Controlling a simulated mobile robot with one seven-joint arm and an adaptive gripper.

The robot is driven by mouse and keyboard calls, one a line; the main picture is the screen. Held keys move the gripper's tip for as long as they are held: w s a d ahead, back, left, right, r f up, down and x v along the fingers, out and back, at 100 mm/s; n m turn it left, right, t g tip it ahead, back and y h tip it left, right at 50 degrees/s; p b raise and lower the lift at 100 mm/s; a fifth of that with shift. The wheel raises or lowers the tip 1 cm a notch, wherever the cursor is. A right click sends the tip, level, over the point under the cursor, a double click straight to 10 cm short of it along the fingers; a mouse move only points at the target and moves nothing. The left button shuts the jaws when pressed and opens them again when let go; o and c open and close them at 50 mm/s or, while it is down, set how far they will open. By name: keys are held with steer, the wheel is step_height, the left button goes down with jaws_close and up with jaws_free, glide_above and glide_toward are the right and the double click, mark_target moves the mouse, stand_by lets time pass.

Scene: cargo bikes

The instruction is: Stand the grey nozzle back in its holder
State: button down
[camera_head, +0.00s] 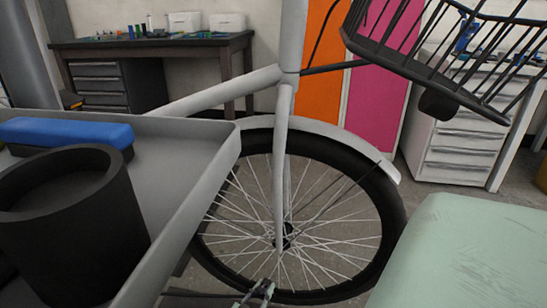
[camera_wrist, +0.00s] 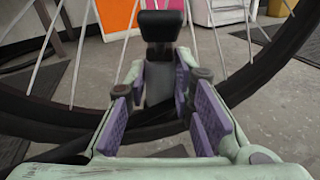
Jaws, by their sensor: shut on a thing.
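My gripper (camera_wrist: 165,105), with purple pads, is shut on a dark grey piece (camera_wrist: 160,78) with a black blocky top. It is the likely grey nozzle, held between the fingers with its black end pointing away from the wrist. An open black cylinder (camera_head: 75,235) stands upright on the grey tray at left, apart from my gripper. I cannot tell whether it is the holder.
The bicycle's front wheel (camera_head: 385,225) stands close behind my gripper; its tyre and spokes fill much of the wrist view. The grey tray (camera_head: 190,150) holds a blue block (camera_head: 65,132). A wire basket (camera_head: 440,60) hangs upper right. A workbench (camera_head: 150,42) and drawers (camera_head: 460,150) stand behind.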

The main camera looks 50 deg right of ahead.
steer(key=shift+s+a, duration=0.15)
steer(key=shift+a, duration=0.75)
steer(key=shift+s+a, duration=0.2)
steer(key=shift+a, duration=0.75)
steer(key=shift+s+a, duration=0.15)
steer(key=shift+a, duration=0.75)
